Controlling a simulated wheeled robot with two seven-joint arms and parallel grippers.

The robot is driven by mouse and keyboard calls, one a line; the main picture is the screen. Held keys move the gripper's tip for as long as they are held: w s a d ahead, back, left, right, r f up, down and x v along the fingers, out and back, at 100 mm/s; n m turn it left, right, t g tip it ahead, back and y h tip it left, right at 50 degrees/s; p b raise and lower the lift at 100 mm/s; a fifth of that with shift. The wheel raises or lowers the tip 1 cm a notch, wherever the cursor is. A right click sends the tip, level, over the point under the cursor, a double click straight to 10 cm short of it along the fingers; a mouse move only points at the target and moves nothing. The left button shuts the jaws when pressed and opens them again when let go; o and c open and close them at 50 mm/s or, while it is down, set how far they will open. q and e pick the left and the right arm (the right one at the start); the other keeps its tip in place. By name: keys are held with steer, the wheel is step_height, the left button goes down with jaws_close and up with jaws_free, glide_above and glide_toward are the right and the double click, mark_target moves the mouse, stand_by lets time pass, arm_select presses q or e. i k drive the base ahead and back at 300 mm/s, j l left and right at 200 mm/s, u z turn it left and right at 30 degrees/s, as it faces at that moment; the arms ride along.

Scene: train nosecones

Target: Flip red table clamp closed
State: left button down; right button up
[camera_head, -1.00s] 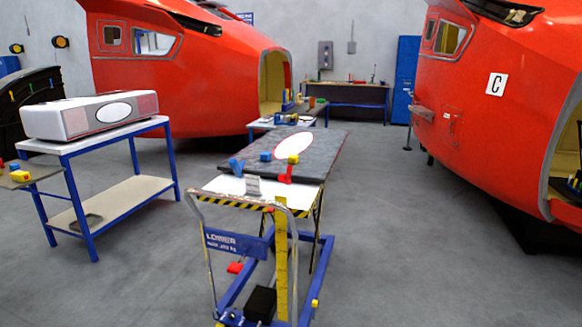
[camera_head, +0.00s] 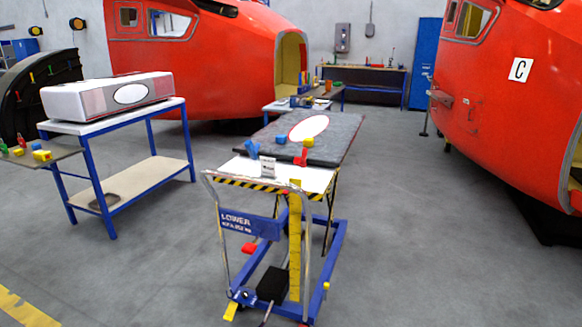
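A small red table clamp (camera_head: 304,156) stands at the near right edge of the lift table (camera_head: 232,168), beside the grey board on top. It looks upright, but it is too small to tell whether it is open or closed. A blue clamp (camera_head: 253,149) stands at the left of the same table top. Blue and yellow blocks (camera_head: 308,142) sit on the grey board (camera_head: 340,135) near a white oval. Neither of my grippers is in view.
The lift table's handle (camera_head: 212,215) and blue base face me. A blue-framed bench (camera_head: 110,215) with a white and grey box stands to the left. Red train nosecones (camera_head: 510,110) stand at right and behind. The grey floor on both sides of the lift table is clear.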

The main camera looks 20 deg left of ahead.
mark_target(301, 162)
steer(key=i+l+u, duration=0.15)
steer(key=u, duration=0.25)
steer(key=i+l+u, duration=0.25)
steer(key=u, duration=0.15)
steer(key=i+l, duration=0.15)
steer(key=l, duration=0.15)
steer(key=i+l+u, duration=0.15)
steer(key=i+l, duration=0.2)
steer(key=l, duration=0.3)
steer(key=i+l+u, duration=0.15)
steer(key=l, duration=0.15)
steer(key=i+l, duration=0.15)
steer(key=l, duration=0.2)
steer(key=i+l+u, duration=0.15)
steer(key=l, duration=0.2)
steer(key=i+l, duration=0.1)
steer(key=l, duration=0.25)
steer(key=i+l, duration=0.1)
steer(key=l, duration=0.2)
steer(key=i+l, duration=0.15)
steer(key=l, duration=0.2)
steer(key=i+l, duration=0.1)
steer(key=l, duration=0.2)
steer(key=i+l, duration=0.15)
steer(key=l, duration=0.2)
steer(key=u, duration=0.05)
